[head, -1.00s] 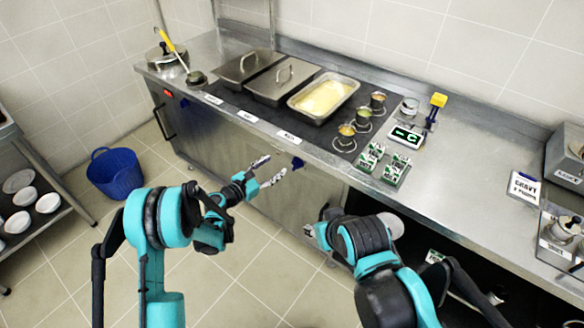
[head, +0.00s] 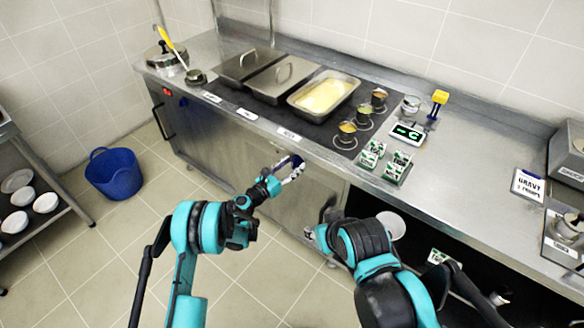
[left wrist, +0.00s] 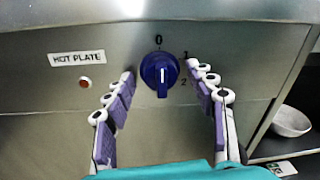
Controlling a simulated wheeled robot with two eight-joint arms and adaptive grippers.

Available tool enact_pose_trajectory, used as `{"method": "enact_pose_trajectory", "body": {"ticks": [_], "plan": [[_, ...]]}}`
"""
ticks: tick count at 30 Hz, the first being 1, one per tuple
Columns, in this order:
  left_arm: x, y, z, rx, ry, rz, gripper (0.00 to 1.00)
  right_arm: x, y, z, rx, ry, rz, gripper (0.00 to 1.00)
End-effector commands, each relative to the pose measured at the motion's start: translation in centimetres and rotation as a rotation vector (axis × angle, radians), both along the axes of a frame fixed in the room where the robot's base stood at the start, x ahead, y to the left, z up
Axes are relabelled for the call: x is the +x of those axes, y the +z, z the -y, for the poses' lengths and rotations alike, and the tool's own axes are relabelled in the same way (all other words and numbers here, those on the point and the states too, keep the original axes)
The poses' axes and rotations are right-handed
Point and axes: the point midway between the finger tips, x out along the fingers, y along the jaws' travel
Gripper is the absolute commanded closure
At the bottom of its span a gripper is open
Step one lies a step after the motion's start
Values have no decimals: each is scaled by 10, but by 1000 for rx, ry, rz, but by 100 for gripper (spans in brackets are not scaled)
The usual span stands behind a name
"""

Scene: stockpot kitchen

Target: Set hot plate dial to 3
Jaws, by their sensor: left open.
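The hot plate dial (left wrist: 160,72) is a round blue knob with a white pointer line on the counter's steel front. In the left wrist view its pointer stands upright, toward the printed 0; the marks 1 and 2 show at its right. A "HOT PLATE" label (left wrist: 77,58) and a small reddish lamp (left wrist: 85,84) are to its left. My left gripper (head: 292,174) is open in front of the dial, one finger on each side, with visible gaps. In the head view the gripper partly covers the dial.
An open shelf with a white bowl (left wrist: 292,121) is right of the dial panel. A blue basket (head: 114,174) stands on the floor.

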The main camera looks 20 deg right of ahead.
Motion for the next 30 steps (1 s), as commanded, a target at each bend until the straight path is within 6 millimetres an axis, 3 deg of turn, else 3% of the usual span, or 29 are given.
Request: {"method": "enact_pose_trajectory", "body": {"ticks": [6,8,12,30], "plan": [[0,1,0,1,0,1,44,0,0,0,0,0,0,60],[0,1,0,1,0,1,58,0,0,0,0,0,0,60],[0,1,0,1,0,1,95,0,0,0,0,0,0,60],[0,1,0,99,1,127,95,0,0,0,0,0,0,60]]}}
